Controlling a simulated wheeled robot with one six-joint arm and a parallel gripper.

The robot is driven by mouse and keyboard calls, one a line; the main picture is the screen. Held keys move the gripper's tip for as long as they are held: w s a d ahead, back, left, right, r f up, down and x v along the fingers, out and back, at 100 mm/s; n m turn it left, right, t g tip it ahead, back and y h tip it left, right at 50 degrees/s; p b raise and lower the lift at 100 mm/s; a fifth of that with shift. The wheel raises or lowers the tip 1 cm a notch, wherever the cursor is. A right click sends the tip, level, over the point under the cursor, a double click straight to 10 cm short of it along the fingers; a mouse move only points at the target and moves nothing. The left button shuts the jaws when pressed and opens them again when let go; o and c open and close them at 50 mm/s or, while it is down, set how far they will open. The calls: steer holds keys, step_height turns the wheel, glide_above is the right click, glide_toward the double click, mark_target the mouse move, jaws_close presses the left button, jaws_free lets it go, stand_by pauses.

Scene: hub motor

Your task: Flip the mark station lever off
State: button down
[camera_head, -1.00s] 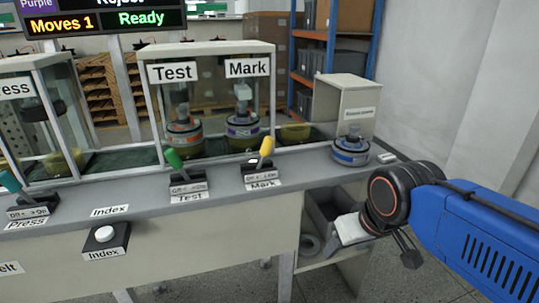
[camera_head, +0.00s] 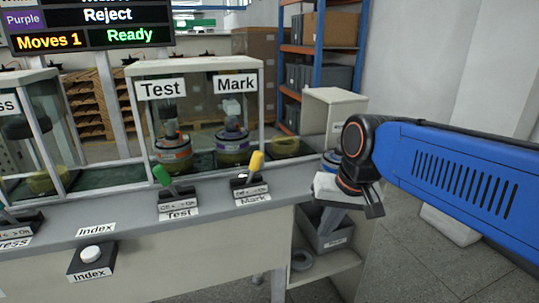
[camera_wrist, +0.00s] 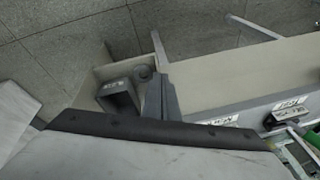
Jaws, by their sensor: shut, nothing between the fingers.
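The mark station lever (camera_head: 256,162) has a yellow handle on a dark base at the counter's front edge, above a Mark label (camera_head: 252,199). Its handle leans up and to the right, toward the side of its small plate that appears to read On. My gripper (camera_head: 374,209) is shut and empty, in front of the counter's right end, to the right of the lever and apart from it. In the wrist view my closed grey fingers (camera_wrist: 161,97) show above a dark bar. The yellow handle cannot be made out there.
The green test lever (camera_head: 162,175) stands left of the mark lever and leans left. A glass case (camera_head: 198,66) with motors stands behind both. An Index button (camera_head: 91,254) is on the front at left.

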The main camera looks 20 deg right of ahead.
mark_target(253, 171)
steer(key=w+d+r+m+g+y, duration=0.1)
steer(key=w+r+m, duration=0.5)
steer(key=w, duration=0.6)
steer(key=w+d+r+m+g+y, duration=0.2)
steer(key=w+r+m, duration=0.4)
steer(key=w+r, duration=0.3)
steer(key=w+g+y, duration=0.1)
steer(key=w+y, duration=0.1)
steer(key=w, duration=0.2)
steer(key=shift+r+y, duration=0.3)
steer(key=shift+y, duration=0.1)
steer(key=x, duration=1)
steer(key=shift+s+a+r, duration=0.1)
steer(key=shift+a+r, duration=0.1)
steer(key=shift+a, duration=0.4)
steer(key=shift+s+a+r, duration=0.1)
steer(key=shift+a+r, duration=0.1)
steer(key=shift+a, duration=0.35)
steer(key=shift+s+a+r, duration=0.1)
steer(key=shift+a+r, duration=0.15)
steer(key=shift+a, duration=0.35)
steer(key=shift+a, duration=0.1)
